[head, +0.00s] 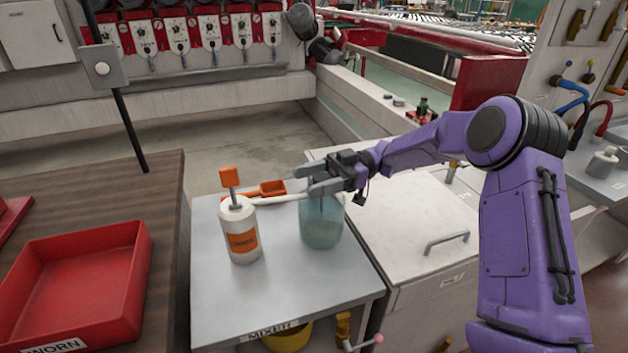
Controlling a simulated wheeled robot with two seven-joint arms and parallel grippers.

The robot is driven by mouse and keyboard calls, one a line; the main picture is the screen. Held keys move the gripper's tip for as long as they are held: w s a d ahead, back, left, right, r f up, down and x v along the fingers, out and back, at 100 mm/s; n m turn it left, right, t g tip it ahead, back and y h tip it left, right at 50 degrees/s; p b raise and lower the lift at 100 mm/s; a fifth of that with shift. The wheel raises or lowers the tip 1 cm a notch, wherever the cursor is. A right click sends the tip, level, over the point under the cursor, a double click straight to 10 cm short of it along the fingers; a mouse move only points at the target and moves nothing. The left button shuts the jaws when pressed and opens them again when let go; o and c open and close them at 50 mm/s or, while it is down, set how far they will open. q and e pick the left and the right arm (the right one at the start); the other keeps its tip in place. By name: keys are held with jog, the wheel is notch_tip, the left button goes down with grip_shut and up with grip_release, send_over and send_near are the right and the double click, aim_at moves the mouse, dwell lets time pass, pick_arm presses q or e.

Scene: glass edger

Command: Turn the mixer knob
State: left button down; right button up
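My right gripper (308,180) reaches in from the right over the mixer table (230,318), whose front edge has a "MIXER" label. Its two fingers look apart, pointing left, just above or at the top of a translucent blue-green jar (321,228). The gripper hides the top of the jar, and I cannot tell whether they touch. No part is clearly recognisable as the mixer knob. A small pink ball (378,339) on a lever shows below the table's right front corner, by a yellow fitting (343,326). My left gripper is not in view.
A white bottle (240,236) with an orange top stands left of the jar. An orange scoop (271,188) and a pale stick (280,199) lie behind. A red tray (75,290) sits at left; a white cabinet (415,225) adjoins at right. The table's front is clear.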

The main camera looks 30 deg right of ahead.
aim_at(314, 179)
jog(key=shift+f, duration=0.1)
notch_tip(314, 179, up, 3)
jog(key=shift+r+b, duration=0.2)
jog(key=shift+b, duration=0.4)
jog(key=s+a+r+p, duration=0.4)
jog(key=s+a+r, duration=0.3)
jog(key=s, duration=0.5)
notch_tip(314, 179, up, 3)
jog(key=shift+s+f+p, duration=0.15)
jog(key=shift+p, duration=0.25)
jog(key=shift+c, duration=0.3)
